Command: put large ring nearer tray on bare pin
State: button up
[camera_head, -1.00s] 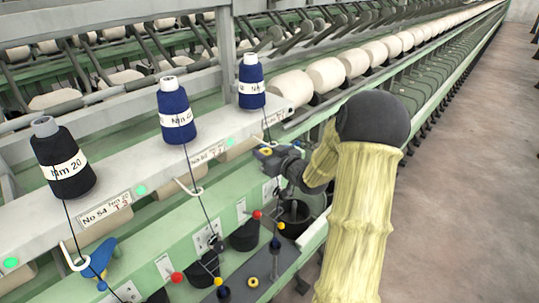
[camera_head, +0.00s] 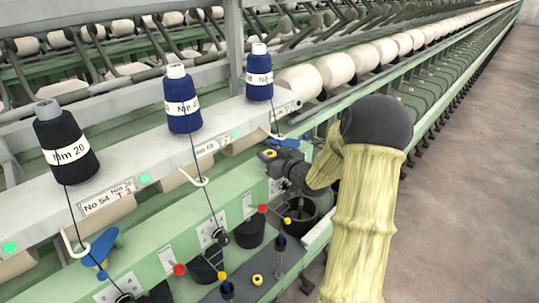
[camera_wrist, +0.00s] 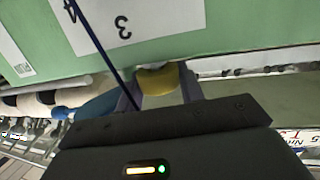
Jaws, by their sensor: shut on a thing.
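My gripper (camera_head: 270,155) is at the right end of the machine front, above the dark tray. It is shut on a yellow ring (camera_head: 267,154), which also shows between the fingertips in the wrist view (camera_wrist: 158,79). The dark grey tray (camera_head: 266,262) is low in the head view, below my gripper and apart from it. A small yellow ring (camera_head: 257,280) with a dark centre lies on it. Two upright pins with dark blue tops, a far one (camera_head: 280,244) and a near one (camera_head: 227,290), stand at the tray. I cannot tell which pin is bare.
Dark round cans (camera_head: 249,233) line the lower shelf beside the tray. Thin rods with red (camera_head: 263,209) and yellow (camera_head: 287,221) balls stick out near it. A blue lever (camera_head: 284,142) is close behind my gripper. Thread bobbins (camera_head: 181,98) stand on the ledge above. Open floor lies right.

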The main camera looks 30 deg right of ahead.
jog(key=o, duration=1)
jog(key=shift+s, duration=0.15)
jog(key=b+v, duration=0.5)
jog(key=v, duration=1.2)
dwell(0.5)
